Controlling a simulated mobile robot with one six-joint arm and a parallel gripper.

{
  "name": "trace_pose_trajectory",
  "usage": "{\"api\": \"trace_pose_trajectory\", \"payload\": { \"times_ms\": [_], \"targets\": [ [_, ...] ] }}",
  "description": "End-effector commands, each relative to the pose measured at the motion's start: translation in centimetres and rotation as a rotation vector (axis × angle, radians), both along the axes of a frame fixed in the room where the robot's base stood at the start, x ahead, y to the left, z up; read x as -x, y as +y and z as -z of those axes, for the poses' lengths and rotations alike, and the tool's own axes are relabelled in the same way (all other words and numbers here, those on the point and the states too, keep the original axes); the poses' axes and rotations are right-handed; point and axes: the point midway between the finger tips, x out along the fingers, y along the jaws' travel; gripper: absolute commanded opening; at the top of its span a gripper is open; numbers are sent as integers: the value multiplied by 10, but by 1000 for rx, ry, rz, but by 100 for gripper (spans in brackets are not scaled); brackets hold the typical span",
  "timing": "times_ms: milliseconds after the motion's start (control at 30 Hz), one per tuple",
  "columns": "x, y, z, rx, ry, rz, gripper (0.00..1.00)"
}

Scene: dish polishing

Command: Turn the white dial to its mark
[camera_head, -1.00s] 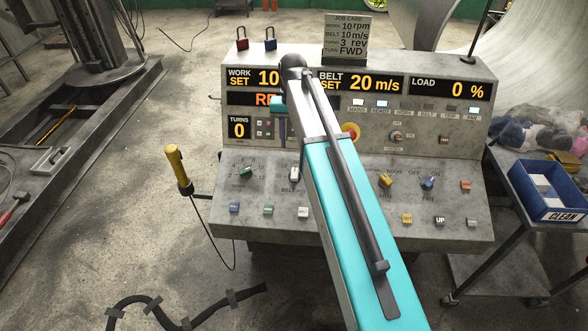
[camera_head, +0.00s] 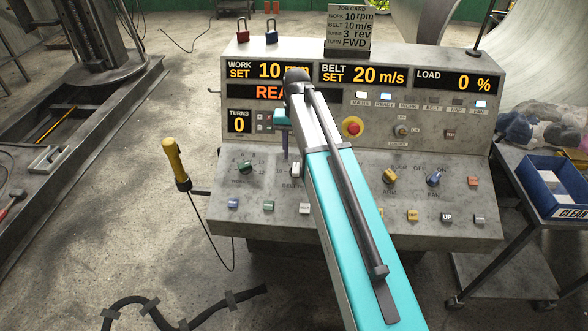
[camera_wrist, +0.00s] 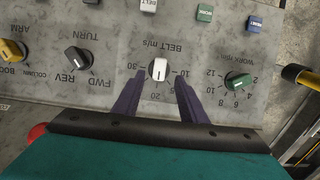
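The white dial (camera_head: 296,169) is on the sloping lower panel under the belt display. The belt display (camera_head: 361,77) reads SET 20 m/s. The job card (camera_head: 349,30) reads BELT 10 m/s. My gripper (camera_wrist: 159,78) is open and empty, one purple finger on each side of the dial, with gaps to it. In the head view my arm hides part of the panel, and only one finger shows clearly.
A green dial (camera_wrist: 238,81) and a black dial (camera_wrist: 78,58) flank the white one. A red stop button (camera_head: 353,127) is on the upright panel. Coloured push buttons line the panel's front. A yellow-handled tool (camera_head: 176,160) stands at the left. A blue bin (camera_head: 551,187) stands at the right.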

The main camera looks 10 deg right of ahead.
Motion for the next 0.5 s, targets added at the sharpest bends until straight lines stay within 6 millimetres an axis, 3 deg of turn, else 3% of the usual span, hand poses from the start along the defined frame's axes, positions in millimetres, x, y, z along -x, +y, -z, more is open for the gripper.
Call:
{"api": "trace_pose_trajectory", "payload": {
  "times_ms": [500],
  "targets": [
    [0, -1, 53, 0, 1, 1, 38]
  ]
}}
